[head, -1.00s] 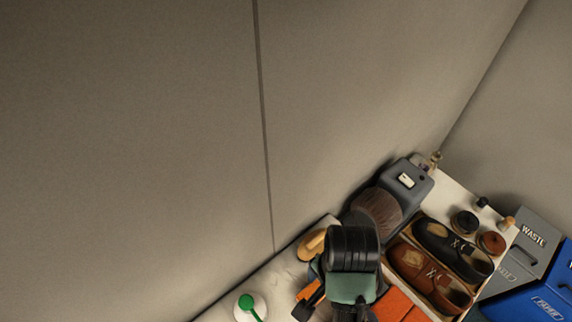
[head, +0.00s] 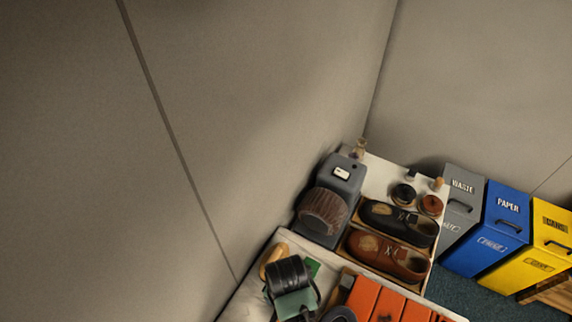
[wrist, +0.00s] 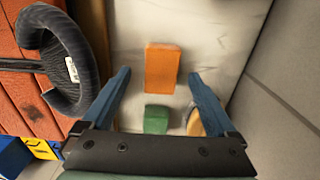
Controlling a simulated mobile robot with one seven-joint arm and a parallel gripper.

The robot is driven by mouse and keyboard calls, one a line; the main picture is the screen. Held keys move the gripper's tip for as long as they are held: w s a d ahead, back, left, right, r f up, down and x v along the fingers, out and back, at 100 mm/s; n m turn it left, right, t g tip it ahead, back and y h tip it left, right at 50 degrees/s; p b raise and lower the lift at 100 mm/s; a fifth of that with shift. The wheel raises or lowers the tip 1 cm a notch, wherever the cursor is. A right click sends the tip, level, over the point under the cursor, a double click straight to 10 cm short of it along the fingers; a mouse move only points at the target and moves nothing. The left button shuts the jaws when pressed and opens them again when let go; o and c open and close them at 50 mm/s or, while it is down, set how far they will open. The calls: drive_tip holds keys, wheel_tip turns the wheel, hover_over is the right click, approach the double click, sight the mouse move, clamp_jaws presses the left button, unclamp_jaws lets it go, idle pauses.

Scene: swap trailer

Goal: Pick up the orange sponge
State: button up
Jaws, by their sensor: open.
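The orange sponge (wrist: 162,68) lies on a pale surface in the wrist view, between and ahead of the fingers. My gripper (wrist: 160,76) is open, with one blue finger on each side of the sponge's line and nothing held. I cannot tell the height left above the sponge. In the head view, I cannot make out the sponge; my arm (head: 289,273) covers part of that surface.
A green block (wrist: 157,118) and a tan oval object (wrist: 196,122) lie near the sponge. A dark ring-shaped object (wrist: 88,65) rests on orange slats (wrist: 25,100) at left. Shoes (head: 385,258), a brush machine (head: 338,190) and bins (head: 497,230) stand further right.

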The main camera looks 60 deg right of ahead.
drive_tip(key=shift+f, duration=1.4)
drive_tip(key=shift+w, duration=0.1)
drive_tip(key=c, duration=1.4)
drive_tip(key=shift+c, duration=0.2)
drive_tip(key=shift+r, duration=0.1)
